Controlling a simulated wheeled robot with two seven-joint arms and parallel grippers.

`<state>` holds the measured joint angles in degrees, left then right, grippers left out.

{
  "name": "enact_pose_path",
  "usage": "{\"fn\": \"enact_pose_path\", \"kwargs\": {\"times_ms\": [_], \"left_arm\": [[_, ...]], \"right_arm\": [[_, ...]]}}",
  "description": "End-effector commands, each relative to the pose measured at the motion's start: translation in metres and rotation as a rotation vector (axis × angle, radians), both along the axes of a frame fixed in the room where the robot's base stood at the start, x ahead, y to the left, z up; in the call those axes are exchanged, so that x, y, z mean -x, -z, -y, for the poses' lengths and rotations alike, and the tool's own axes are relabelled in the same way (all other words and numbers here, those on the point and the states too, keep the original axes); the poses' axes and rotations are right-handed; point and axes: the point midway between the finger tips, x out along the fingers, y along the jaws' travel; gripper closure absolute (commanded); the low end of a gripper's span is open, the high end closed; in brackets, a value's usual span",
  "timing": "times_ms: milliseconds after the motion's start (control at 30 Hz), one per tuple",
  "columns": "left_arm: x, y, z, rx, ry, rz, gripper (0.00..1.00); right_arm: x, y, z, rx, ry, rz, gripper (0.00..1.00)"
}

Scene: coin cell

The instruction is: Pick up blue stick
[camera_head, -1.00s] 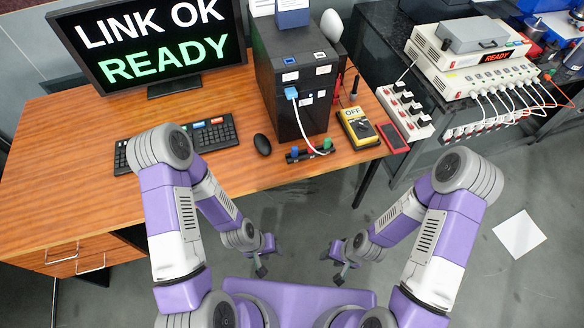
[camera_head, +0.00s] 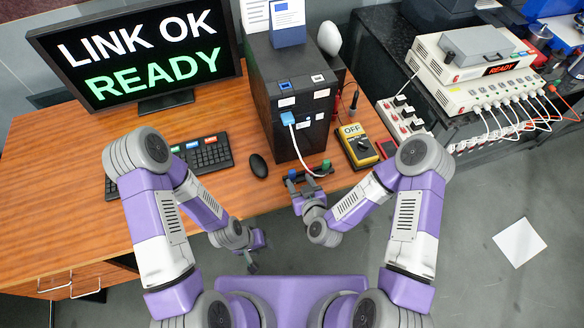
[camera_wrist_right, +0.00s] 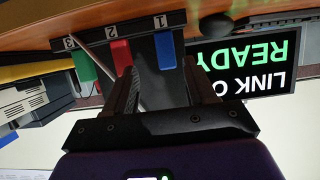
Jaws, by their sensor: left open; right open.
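The blue stick (camera_wrist_right: 165,50) stands in slot 1 of a dark numbered rack (camera_wrist_right: 140,26), which also shows at the desk's front edge in the head view (camera_head: 308,176). A red stick (camera_wrist_right: 121,55) is in slot 2 and a green stick (camera_wrist_right: 80,62) in slot 3. My right gripper (camera_wrist_right: 161,82) is open at the rack, its fingers on either side of the blue stick in the wrist picture; contact cannot be told. It also shows in the head view (camera_head: 307,188). My left gripper (camera_head: 256,254) is open and empty, low in front of the desk.
A white cable (camera_head: 301,155) runs from the black tower (camera_head: 290,100) down to the rack. A yellow multimeter (camera_head: 357,146) stands right of the rack and a mouse (camera_head: 258,165) left of it. The keyboard (camera_head: 200,154) lies farther left.

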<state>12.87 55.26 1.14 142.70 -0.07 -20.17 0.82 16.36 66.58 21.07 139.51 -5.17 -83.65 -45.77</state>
Motion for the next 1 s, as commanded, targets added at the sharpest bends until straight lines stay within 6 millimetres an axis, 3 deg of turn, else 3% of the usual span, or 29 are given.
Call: {"fn": "enact_pose_path", "kwargs": {"times_ms": [467, 767, 1000], "left_arm": [[0.0, 0.013, 0.0, 0.0, 0.0, 0.0, 0.57], [0.0, 0.013, 0.0, 0.0, 0.0, 0.0, 0.57], [0.0, 0.013, 0.0, 0.0, 0.0, 0.0, 0.57]], "right_arm": [[-0.048, 0.029, -0.023, -0.002, 0.002, -0.002, 0.45], [-0.052, 0.03, -0.025, -0.001, 0.0, -0.004, 0.45], [-0.052, 0.03, -0.025, -0.001, 0.0, -0.004, 0.81]]}}
